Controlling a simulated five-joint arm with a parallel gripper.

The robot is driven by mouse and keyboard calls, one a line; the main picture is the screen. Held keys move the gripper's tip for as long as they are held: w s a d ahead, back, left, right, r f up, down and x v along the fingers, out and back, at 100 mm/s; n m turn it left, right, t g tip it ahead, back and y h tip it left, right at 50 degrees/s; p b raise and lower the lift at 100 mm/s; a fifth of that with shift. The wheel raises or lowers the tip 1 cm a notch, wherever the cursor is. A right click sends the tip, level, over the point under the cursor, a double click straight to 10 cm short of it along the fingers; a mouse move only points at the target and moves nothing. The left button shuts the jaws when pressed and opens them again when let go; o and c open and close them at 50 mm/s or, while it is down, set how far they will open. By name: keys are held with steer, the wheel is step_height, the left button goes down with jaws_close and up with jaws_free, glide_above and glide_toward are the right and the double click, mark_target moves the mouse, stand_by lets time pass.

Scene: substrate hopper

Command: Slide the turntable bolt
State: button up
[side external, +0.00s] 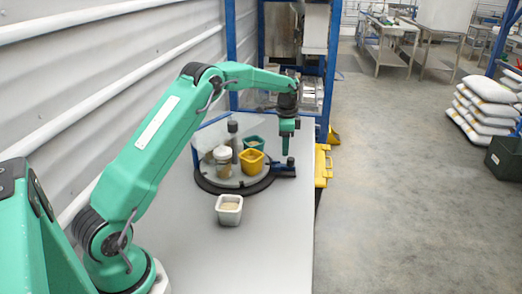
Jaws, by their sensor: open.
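A round grey turntable (206,185) with a black rim stands on the white table. A blue bolt housing (281,171) with a dark upright knob (291,162) sits at the turntable's right edge. My green gripper (285,154) points straight down just above the bolt, close to the knob, open with nothing seen in it. The finger gap is too small to make out, and I cannot tell whether the fingers touch the knob. How far the bolt is slid is not clear.
On the turntable stand a yellow pot (251,162), a green pot (254,143), a lidded jar (222,161) and a dark cylinder (233,140). A white pot (229,209) stands in front. A yellow case (323,166) is beside the table's right edge.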

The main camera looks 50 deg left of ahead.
mark_target(291, 158)
steer(key=shift+a+f, duration=0.15)
steer(key=shift+f, duration=0.1)
steer(key=shift+w, duration=0.15)
steer(key=shift+w+d, duration=0.8)
steer(key=shift+f, duration=2.5)
steer(key=shift+c, duration=0.2)
steer(key=c, duration=0.6)
